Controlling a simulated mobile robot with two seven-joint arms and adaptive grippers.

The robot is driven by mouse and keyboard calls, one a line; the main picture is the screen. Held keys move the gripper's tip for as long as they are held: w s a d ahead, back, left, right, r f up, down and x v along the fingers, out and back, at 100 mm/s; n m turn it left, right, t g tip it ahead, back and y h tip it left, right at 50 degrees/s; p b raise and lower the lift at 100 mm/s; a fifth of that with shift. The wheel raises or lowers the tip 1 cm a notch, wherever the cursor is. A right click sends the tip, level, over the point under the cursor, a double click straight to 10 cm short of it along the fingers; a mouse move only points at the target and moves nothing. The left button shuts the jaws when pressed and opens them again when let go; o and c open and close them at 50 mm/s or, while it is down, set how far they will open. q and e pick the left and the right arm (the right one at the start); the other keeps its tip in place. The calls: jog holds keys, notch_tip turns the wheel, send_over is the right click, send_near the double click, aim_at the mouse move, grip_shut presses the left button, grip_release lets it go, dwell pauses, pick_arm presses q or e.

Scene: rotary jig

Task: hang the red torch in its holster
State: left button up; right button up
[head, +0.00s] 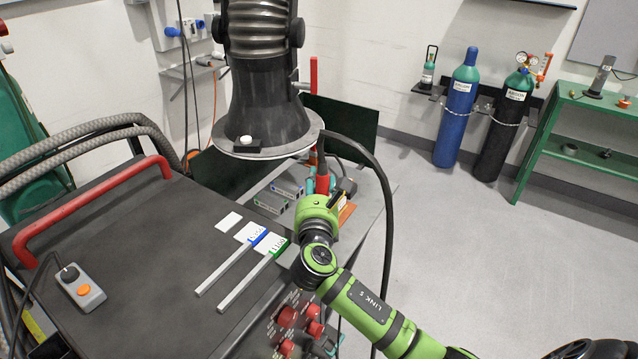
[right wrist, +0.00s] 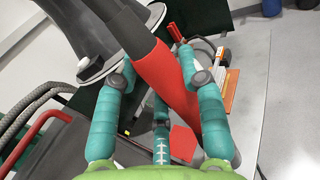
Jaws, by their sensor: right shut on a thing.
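The red torch (head: 322,179) is in my right gripper (head: 319,188), below and right of the rim of the dark hood. Its black cable (head: 378,165) arches up and hangs down to the right. In the right wrist view the torch's red body (right wrist: 165,72) slants between the teal fingers of my right gripper (right wrist: 158,82), which is shut on it. The torch's lower end is partly hidden by the gripper. I cannot make out the holster for certain in either view. My left gripper is not in view.
The dark extraction hood (head: 262,95) hangs close by, with a red handle (head: 313,75) beside it. A dark table (head: 140,235) carries two flat bars (head: 232,272) and a grey control box (head: 82,287). Gas cylinders (head: 456,105) stand at the back wall.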

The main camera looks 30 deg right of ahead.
jog(key=shift+f, duration=0.15)
jog(key=o, duration=1.2)
jog(key=shift+f, duration=0.1)
jog(key=shift+s, duration=0.15)
jog(key=v, duration=1.2)
